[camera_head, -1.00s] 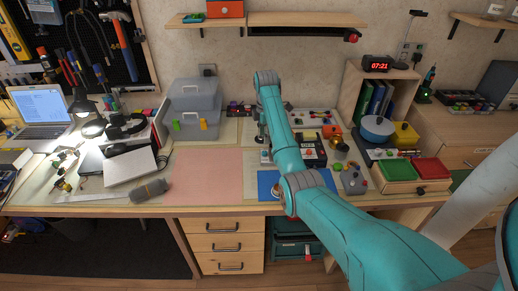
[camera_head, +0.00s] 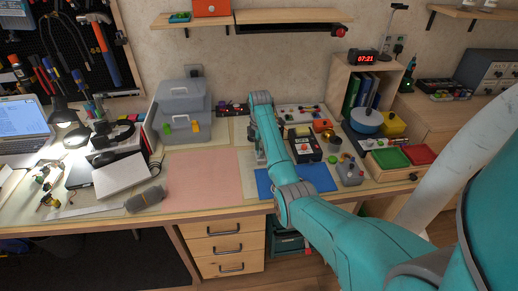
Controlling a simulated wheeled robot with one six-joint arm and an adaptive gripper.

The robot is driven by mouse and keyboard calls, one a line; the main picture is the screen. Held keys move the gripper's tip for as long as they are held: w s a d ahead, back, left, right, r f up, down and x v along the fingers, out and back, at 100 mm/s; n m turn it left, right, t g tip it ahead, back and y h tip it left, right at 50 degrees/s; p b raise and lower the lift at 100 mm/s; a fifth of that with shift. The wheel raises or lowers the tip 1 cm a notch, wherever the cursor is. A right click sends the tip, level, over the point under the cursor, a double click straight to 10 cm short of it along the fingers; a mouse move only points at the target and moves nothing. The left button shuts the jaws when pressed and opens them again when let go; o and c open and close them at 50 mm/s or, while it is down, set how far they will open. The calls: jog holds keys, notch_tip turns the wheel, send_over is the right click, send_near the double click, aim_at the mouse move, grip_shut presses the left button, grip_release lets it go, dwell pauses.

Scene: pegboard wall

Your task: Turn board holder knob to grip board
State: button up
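My teal arm reaches over the workbench, and its wrist (camera_head: 262,99) is above the back of the bench. My gripper (camera_head: 259,155) hangs down beside the forearm, a small grey shape mostly hidden by the arm. I cannot tell whether its fingers are open or holding anything. I cannot make out the board holder or its knob; they may be behind the arm. A blue mat (camera_head: 318,177) lies at the bench's front, partly covered by the arm.
The pink mat (camera_head: 203,174) is clear. Grey toolboxes (camera_head: 181,120) stand behind it. A shelf (camera_head: 290,16) hangs above.

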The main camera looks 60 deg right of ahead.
grip_shut()
